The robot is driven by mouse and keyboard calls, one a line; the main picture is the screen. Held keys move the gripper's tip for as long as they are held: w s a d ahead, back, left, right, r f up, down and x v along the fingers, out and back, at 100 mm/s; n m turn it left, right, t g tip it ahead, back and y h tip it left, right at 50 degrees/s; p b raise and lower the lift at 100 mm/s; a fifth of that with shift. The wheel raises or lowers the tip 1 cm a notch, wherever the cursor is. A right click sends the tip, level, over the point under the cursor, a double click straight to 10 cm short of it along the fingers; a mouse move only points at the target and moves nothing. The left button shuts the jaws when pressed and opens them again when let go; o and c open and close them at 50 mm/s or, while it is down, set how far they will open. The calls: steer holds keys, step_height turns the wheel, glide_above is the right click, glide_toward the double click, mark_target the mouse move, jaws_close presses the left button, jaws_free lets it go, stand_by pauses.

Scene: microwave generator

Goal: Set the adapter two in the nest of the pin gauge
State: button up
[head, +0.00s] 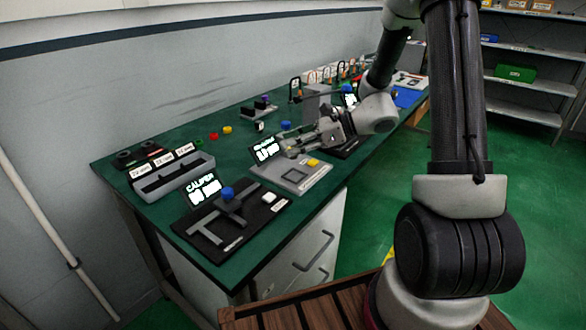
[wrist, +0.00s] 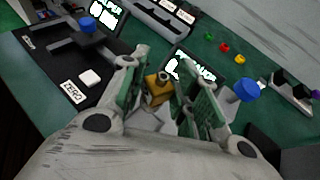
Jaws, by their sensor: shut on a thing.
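A small brass adapter (wrist: 157,86) with a dark hole in its end sits between the fingers of my gripper (wrist: 163,66) in the wrist view. My gripper is shut on it. I cannot read any number on the adapter. In the head view my gripper (head: 291,147) is low above the back of a grey plate, the pin gauge (head: 318,173). The plate has a dark square frame, a yellow button (head: 313,162) and a lit display (head: 265,150) behind it. The fingers hide the adapter in the head view. The nest itself cannot be made out.
A caliper station (head: 270,212) with a blue knob and white button is left of the pin gauge. A grey tray (head: 175,180) lies behind it. A blue knob (head: 285,126) stands behind my gripper. Red and yellow caps (head: 227,129) lie on the green bench.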

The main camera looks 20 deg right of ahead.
steer(key=shift+d+f, duration=0.1)
steer(key=shift+f, duration=3.1)
steer(key=shift+f, duration=0.15)
steer(key=o, duration=1.1)
